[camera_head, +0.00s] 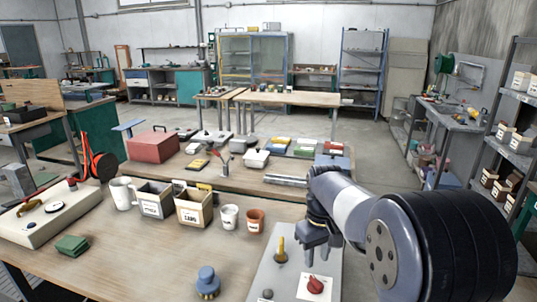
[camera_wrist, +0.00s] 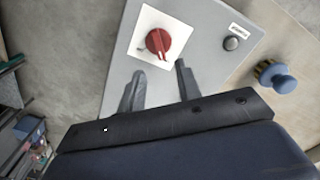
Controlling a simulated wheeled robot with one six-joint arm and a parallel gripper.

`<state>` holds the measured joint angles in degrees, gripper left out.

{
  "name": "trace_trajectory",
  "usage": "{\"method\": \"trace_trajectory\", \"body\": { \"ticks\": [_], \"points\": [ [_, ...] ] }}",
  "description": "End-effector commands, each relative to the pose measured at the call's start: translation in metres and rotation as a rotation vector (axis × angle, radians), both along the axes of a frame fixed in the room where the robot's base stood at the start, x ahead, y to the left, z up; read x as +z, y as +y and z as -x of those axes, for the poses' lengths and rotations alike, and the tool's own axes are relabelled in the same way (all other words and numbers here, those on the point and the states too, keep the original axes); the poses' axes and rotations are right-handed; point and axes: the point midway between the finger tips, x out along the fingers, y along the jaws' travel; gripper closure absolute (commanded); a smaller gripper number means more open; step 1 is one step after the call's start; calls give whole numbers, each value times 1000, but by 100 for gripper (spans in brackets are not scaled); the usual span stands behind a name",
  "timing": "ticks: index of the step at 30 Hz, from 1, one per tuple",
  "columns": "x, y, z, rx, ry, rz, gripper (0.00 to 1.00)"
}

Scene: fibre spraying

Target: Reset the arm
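My arm comes in from the right in the head view, and my gripper (camera_head: 317,240) hangs over the grey panel (camera_head: 268,268) at the front of the table. In the wrist view the two fingers of my gripper (camera_wrist: 160,88) stand apart with nothing between them. The red knob (camera_head: 315,285) on its white square plate lies beyond the fingertips, and it also shows in the wrist view (camera_wrist: 158,41). The fingers do not appear to touch the knob.
A yellow-handled lever (camera_head: 281,248) stands on the panel, left of my gripper. A blue knob-like brush (camera_head: 207,282) stands on the wooden table. A brown cup (camera_head: 256,220), a white cup (camera_head: 229,217) and labelled boxes (camera_head: 194,212) stand behind.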

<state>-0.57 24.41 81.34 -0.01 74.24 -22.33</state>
Motion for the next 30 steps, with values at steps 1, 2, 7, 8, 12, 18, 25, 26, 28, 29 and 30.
{"method": "trace_trajectory", "body": {
  "ticks": [1,2,7,8,12,18,25,26,28,29,30],
  "points": [
    [-11,0,1,0,5,0,67],
    [-17,0,1,0,6,0,67],
    [-46,0,1,-1,5,0,67],
    [-51,0,1,-1,4,0,67],
    [-66,0,1,-1,3,0,67],
    [-72,0,0,-10,0,0,67],
    [-72,0,0,-13,0,0,67],
    [-72,0,0,-13,0,0,67],
    [-71,0,0,-12,-1,0,67],
    [-70,0,0,-10,-1,0,67],
    [-68,0,0,-7,-2,0,67]
  ]
}}
